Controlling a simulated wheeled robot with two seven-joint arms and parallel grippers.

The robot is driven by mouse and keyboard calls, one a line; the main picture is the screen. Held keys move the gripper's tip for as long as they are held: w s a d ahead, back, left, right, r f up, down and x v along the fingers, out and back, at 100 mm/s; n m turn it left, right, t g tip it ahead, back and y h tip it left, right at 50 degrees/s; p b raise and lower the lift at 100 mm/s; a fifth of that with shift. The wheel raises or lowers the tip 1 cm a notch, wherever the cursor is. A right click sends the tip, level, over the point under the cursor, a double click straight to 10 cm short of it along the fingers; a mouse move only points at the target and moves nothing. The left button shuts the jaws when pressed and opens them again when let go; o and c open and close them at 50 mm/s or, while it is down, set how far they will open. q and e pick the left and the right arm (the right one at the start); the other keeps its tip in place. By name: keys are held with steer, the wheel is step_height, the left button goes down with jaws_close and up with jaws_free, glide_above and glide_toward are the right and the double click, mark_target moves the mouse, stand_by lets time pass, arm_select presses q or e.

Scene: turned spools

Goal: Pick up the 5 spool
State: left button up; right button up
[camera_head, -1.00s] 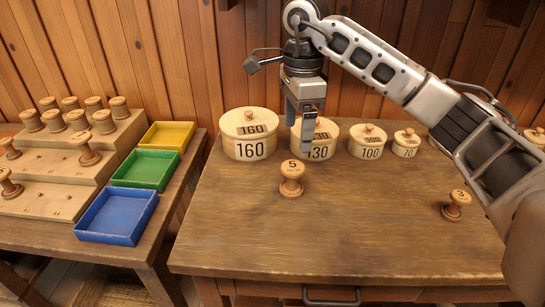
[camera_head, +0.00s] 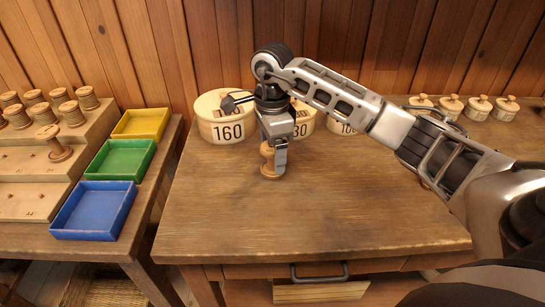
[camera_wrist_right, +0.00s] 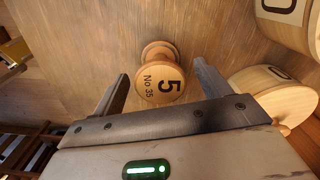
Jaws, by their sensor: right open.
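The 5 spool (camera_head: 267,168) stands upright on the table, partly hidden behind my right gripper in the head view. In the right wrist view its round top (camera_wrist_right: 160,82), marked "5" and "No 35", faces the camera. My right gripper (camera_head: 275,152) is at the spool from above, pointing down. In the wrist view the two fingers of the right gripper (camera_wrist_right: 160,85) are spread apart, one on each side of the spool's top, with gaps visible. My left gripper is not in view.
Lidded round boxes stand along the back of the table, with the 160 box (camera_head: 228,118) close behind the gripper. Yellow, green and blue trays (camera_head: 95,235) and a stepped rack of spools (camera_head: 30,200) are at the left. The front of the table is clear.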

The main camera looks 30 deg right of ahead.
steer(key=shift+f, duration=1.5)
steer(key=c, duration=1.1)
steer(key=shift+o, duration=0.2)
steer(key=shift+r, duration=0.15)
